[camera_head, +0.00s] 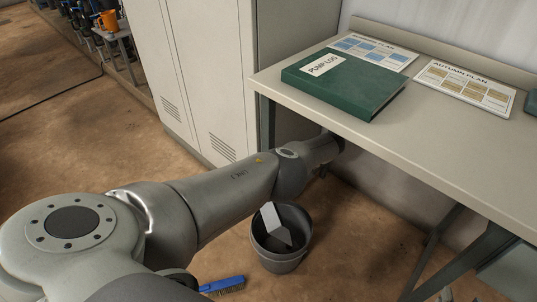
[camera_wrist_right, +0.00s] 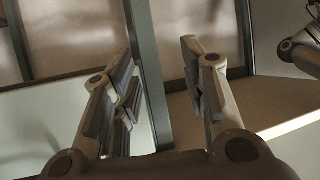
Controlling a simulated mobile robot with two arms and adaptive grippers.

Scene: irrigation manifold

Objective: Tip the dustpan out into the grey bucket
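The grey bucket (camera_head: 268,262) stands on the brown floor, beside my left arm and left of the table legs. A pale flat piece and a darker grey piece (camera_head: 274,236) show inside its mouth. I cannot tell whether either is the dustpan, and no other dustpan shows. My left arm reaches from the left past the bucket, its far end under the table edge, where the left gripper is hidden. My right gripper (camera_wrist_right: 158,72) shows in the right wrist view with its fingers wide apart and nothing between them.
A blue brush (camera_head: 222,285) lies on the floor left of the bucket. The table (camera_head: 440,155) holds a green PUMP LOG binder (camera_head: 345,83) and plan sheets (camera_head: 466,88). A pale cabinet (camera_head: 205,75) stands behind my arm. Grey frame posts (camera_wrist_right: 149,75) stand beyond my right gripper.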

